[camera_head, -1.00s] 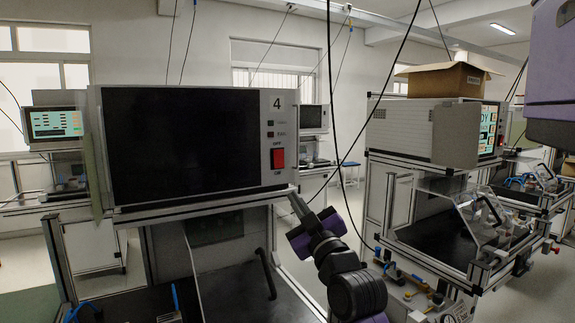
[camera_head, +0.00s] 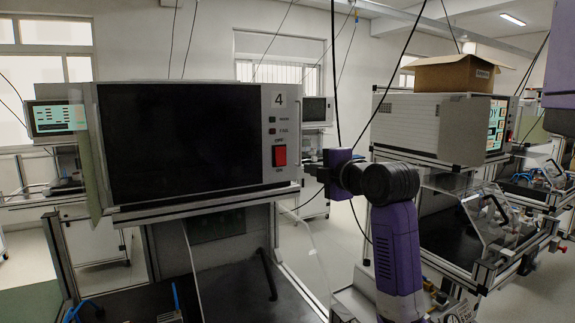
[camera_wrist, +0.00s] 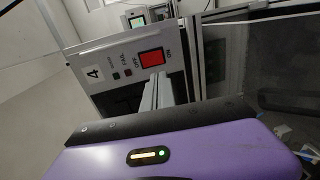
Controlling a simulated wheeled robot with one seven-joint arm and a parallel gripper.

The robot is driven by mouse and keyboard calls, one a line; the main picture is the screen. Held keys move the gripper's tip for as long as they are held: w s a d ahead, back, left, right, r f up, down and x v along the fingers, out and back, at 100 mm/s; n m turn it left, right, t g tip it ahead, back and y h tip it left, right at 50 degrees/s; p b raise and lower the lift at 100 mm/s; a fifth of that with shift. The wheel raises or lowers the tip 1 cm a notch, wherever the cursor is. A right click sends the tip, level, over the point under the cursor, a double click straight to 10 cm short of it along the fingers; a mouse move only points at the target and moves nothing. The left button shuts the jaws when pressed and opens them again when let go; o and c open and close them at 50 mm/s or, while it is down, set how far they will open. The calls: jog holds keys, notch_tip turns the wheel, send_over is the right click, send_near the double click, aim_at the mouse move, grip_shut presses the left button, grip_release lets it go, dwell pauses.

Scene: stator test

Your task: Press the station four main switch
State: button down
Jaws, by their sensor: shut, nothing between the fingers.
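The station four main switch (camera_head: 279,156) is a red rocker on the light panel at the right of the station four box (camera_head: 190,195), below a printed "4" and two small indicators. The box's large screen (camera_head: 185,143) is dark. In the wrist view the red switch (camera_wrist: 152,58) shows above the middle, tilted with the panel. My gripper (camera_head: 308,168) is shut and empty, just right of the panel's edge at about the switch's height. It looks apart from the switch; the exact gap in depth is unclear.
Black cables (camera_head: 335,80) hang near my arm. To the right stands another station (camera_head: 405,125) with a lit screen and a cardboard box (camera_head: 445,76) on top. A metal rail (camera_head: 205,207) runs under the station four box. The space before the panel is clear.

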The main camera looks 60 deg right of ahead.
aim_at(282, 164)
dwell(0.3)
jog(key=p+x, duration=0.4)
jog(key=x, duration=0.8)
jog(key=shift+w+d+r, duration=0.1)
jog(key=shift+w+d, duration=0.1)
jog(key=shift+w, duration=0.1)
jog(key=shift+w+d, duration=0.35)
jog(key=shift+w, duration=0.15)
jog(key=shift+w+f, duration=0.1)
jog(key=shift+f, duration=0.2)
jog(key=shift+w+d+b, duration=0.1)
jog(key=shift+b, duration=0.2)
